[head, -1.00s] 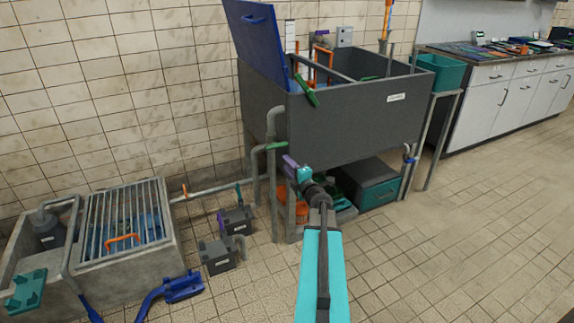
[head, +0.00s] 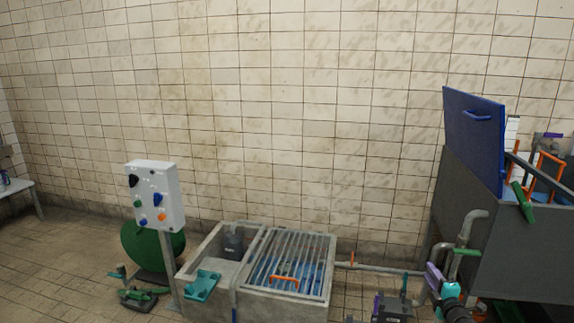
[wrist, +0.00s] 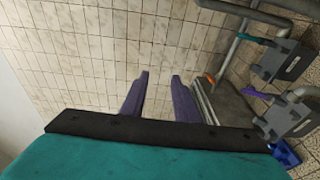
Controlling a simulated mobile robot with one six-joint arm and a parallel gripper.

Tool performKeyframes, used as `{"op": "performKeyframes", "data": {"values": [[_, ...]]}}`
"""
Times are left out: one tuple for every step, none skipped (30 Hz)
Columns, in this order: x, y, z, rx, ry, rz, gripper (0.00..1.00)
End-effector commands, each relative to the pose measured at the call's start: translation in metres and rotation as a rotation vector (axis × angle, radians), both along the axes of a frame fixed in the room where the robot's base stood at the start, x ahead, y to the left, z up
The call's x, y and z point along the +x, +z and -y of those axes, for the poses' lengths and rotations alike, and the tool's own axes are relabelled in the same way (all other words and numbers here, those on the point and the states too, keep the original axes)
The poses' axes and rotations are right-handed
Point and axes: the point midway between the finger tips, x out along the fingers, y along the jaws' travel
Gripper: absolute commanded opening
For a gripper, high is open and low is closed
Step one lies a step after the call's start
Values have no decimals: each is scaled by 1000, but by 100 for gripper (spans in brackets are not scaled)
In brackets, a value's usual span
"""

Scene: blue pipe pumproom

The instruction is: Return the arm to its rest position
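My gripper (head: 433,277) shows at the lower right of the head view, its purple fingers in front of the pipes beside the grey tank. In the wrist view my gripper (wrist: 160,76) has its two purple fingers apart, with only tiled wall between them. Nothing is held. Most of my arm is out of the head view, below its bottom edge.
The grey tank (head: 474,225) with a raised blue lid (head: 474,140) stands right. A concrete basin (head: 308,309) with a metal grate is at lower centre. A white control box (head: 170,195) on a post stands left of it. Grey pump units (wrist: 288,60) are near my gripper.

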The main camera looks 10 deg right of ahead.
Motion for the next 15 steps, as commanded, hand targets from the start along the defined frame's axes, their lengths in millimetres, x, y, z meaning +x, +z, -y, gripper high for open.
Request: {"op": "performKeyframes", "data": {"values": [[10,-2,-23,12,30,-9,28],[15,-5,-34,18,44,-14,28],[22,-9,-50,29,63,-17,28],[26,-11,-62,38,76,-20,28],[30,-14,-74,48,89,-22,28],[35,-18,-89,61,104,-27,28],[38,-21,-100,71,114,-31,28],[42,-24,-111,82,122,-35,28],[45,-29,-125,98,130,-42,28],[48,-33,-135,109,134,-49,28],[50,-36,-145,123,137,-55,28],[52,-42,-158,140,141,-64,28],[54,-46,-168,154,140,-73,28],[55,-50,-177,169,141,-80,28],[56,-56,-189,190,138,-93,28]]}}
